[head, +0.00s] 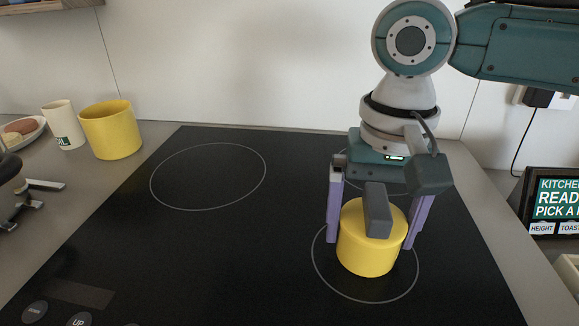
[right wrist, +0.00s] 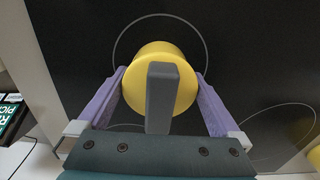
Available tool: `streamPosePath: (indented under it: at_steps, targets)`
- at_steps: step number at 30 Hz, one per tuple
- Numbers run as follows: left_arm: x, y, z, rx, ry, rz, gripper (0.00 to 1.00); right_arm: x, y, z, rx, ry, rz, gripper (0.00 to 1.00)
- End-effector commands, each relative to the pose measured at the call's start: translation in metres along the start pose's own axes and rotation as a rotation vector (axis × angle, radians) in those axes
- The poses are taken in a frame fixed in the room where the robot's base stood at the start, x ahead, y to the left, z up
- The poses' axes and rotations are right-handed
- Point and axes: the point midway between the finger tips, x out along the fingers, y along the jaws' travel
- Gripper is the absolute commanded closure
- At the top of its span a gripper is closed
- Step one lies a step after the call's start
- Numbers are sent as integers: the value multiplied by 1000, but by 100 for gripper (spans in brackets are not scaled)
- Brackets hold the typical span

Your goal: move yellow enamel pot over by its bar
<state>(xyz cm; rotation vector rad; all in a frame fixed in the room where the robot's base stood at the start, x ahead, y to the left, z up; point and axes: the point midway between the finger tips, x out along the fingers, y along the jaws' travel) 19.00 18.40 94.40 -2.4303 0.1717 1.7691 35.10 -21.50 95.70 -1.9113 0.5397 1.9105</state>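The yellow enamel pot (head: 366,252) stands upright on the front right ring of the black hob. Its thick dark grey bar (head: 377,210) crosses the top; the bar (right wrist: 160,95) and pot (right wrist: 187,92) also show in the right wrist view. My right gripper (head: 377,238) points down over the pot, its purple fingers wide apart, one on each side of pot and bar. In the right wrist view the fingers of my right gripper (right wrist: 162,82) are clear of the bar. Whether they touch the pot's sides I cannot tell. My left gripper is not in view.
A yellow cup (head: 112,130), a white mug (head: 63,125) and a plate (head: 24,131) stand on the counter at the left. A dark device with metal arms (head: 14,195) is cut by the left edge. A screen (head: 555,205) stands at the right. The hob's left part is clear.

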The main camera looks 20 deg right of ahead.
Motion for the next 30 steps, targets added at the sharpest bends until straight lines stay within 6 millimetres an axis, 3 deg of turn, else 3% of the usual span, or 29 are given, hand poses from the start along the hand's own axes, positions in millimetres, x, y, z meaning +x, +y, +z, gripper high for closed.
streamPosePath:
  at_steps: [5, 18, 24, 30]
  targets:
    - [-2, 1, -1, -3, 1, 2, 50, -13, -1, 0, 0, 2, -2, 0]
    - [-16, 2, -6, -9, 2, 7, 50, -104, -1, -1, 0, 3, -3, 0]
    - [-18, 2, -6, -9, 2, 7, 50, -122, 0, 0, 1, 0, -2, 0]
    - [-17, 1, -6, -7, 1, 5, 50, -123, 0, 0, 1, -1, -1, 0]
